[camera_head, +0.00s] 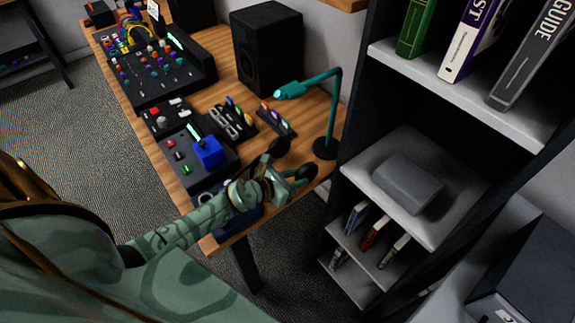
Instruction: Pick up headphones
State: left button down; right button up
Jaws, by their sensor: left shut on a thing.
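My left arm reaches in from the lower left over the near end of the wooden table. Its gripper (284,182) is at the table's front right corner, shut on what looks like the black headphones (278,147). Dark rounded parts, like ear cups, show just beyond and to the right of the gripper. The hand hides the rest of the headphones, and I cannot tell whether they touch the table. My right gripper is not in view.
A teal desk lamp (334,100) stands close behind the gripper. Control panels (190,152), one with a blue block (208,152), lie to the left. A black speaker (267,50) stands farther back. A dark shelf unit with a grey box (408,183) is to the right.

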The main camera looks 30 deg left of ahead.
pick_arm(q)
jog(key=shift+r+p, duration=0.35)
jog(key=s+a+r+p, duration=0.4)
jog(key=s+r+p, duration=0.4)
jog(key=s+r, duration=0.4)
jog(key=shift+s+a+r, duration=0.15)
jog(key=shift+s+a, duration=0.05)
jog(key=shift+s, duration=0.45)
jog(key=shift+d, duration=0.1)
